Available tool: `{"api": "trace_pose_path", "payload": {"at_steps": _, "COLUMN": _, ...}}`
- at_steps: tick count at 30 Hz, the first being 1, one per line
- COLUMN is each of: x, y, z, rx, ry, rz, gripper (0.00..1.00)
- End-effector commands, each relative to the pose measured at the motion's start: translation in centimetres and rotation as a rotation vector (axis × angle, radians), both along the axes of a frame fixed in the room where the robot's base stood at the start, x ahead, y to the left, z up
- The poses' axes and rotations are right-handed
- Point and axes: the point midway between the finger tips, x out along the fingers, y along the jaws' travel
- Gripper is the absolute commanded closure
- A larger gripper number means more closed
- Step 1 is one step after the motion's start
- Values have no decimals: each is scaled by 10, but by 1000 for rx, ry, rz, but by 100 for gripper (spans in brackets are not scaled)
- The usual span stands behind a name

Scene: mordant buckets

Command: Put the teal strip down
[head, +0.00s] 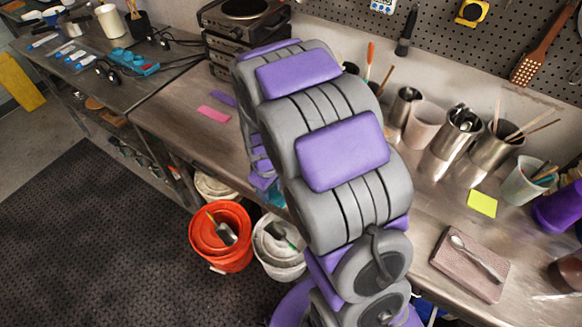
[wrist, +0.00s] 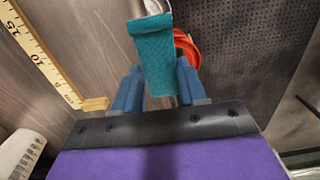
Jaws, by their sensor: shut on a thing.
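The teal strip (wrist: 153,62) is a textured cloth-like piece in the wrist view. It hangs between the two blue fingers of my gripper (wrist: 158,82), which is shut on it. In the head view my arm hides most of the gripper. A small teal patch (head: 275,194) shows beside the arm above the buckets, but I cannot tell whether it is the strip or a finger.
An orange bucket (head: 221,262) and a white bucket (head: 279,270) stand on the dark floor mat (head: 90,235). Pink strip (head: 213,113) and yellow note (head: 482,203) lie on the metal bench (head: 165,105). Metal cups (head: 457,135) crowd its right side. A yellow ruler (wrist: 42,52) shows in the wrist view.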

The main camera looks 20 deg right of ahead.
Motion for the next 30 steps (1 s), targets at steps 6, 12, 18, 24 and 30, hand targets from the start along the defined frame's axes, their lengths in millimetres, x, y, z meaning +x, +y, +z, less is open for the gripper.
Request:
{"api": "trace_pose_path", "payload": {"at_steps": 6, "x": 37, "y": -39, "z": -7, "rx": -2, "ry": -2, "rz": -7, "gripper": 87}}
{"api": "trace_pose_path", "payload": {"at_steps": 12, "x": 67, "y": -71, "z": -12, "rx": -5, "ry": -1, "rz": -5, "gripper": 87}}
{"api": "trace_pose_path", "payload": {"at_steps": 18, "x": 88, "y": -95, "z": -13, "rx": -4, "ry": 0, "rz": -3, "gripper": 87}}
{"api": "trace_pose_path", "payload": {"at_steps": 24, "x": 95, "y": -104, "z": -13, "rx": -3, "ry": -2, "rz": -3, "gripper": 87}}
{"api": "trace_pose_path", "payload": {"at_steps": 30, "x": 97, "y": -106, "z": -36, "rx": -2, "ry": 3, "rz": -3, "gripper": 87}}
